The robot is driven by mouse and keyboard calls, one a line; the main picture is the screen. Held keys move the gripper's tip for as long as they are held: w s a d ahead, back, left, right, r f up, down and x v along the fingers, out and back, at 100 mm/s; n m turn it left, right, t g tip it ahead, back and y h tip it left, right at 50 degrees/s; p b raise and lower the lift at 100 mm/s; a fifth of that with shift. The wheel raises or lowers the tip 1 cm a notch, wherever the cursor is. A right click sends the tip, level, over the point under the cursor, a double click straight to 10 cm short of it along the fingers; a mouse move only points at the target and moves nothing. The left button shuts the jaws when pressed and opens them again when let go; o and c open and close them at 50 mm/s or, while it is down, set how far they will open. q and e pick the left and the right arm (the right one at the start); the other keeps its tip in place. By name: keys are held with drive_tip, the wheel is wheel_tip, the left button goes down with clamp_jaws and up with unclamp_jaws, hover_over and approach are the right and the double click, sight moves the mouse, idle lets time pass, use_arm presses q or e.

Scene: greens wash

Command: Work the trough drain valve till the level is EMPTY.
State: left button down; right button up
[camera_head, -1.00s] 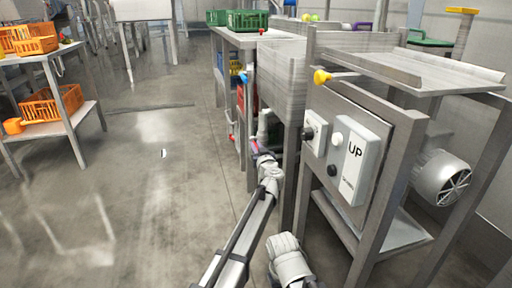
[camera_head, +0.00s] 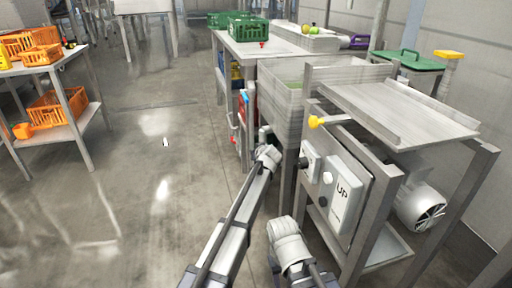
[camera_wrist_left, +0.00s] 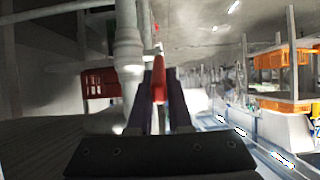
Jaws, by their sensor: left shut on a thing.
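The steel trough (camera_head: 284,90) stands right of the centre in the head view. Its drain pipe (camera_wrist_left: 128,55) shows pale and upright in the left wrist view. A red valve handle (camera_wrist_left: 159,80) lies beside the pipe. My left gripper (camera_wrist_left: 157,88) is shut on this handle, with a dark finger on each side. In the head view my left wrist covers the fingers and the handle. The level in the trough cannot be read. My right gripper is not in view; only part of my right arm shows.
A steel stand with an UP panel (camera_head: 345,195) and a yellow knob (camera_head: 316,122) is right of my left arm. A table with green crates (camera_head: 247,28) stands behind. Orange crates (camera_head: 55,110) are on a left shelf. The floor between is clear.

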use_arm(q)
drive_tip(key=shift+w+a+r+g+p, duration=0.1)
drive_tip(key=shift+w+r+g+p, duration=0.35)
drive_tip(key=shift+p, duration=0.4)
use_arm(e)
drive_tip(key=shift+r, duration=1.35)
use_arm(q)
drive_tip(key=shift+s, duration=0.1)
drive_tip(key=c, duration=0.8)
unclamp_jaws()
drive_tip(key=shift+f, duration=0.1)
drive_tip(key=shift+c, duration=0.2)
drive_tip(key=shift+s, duration=0.1)
drive_tip(key=p+v, duration=0.4)
drive_tip(key=v, duration=0.3)
drive_tip(key=shift+s+r, duration=0.3)
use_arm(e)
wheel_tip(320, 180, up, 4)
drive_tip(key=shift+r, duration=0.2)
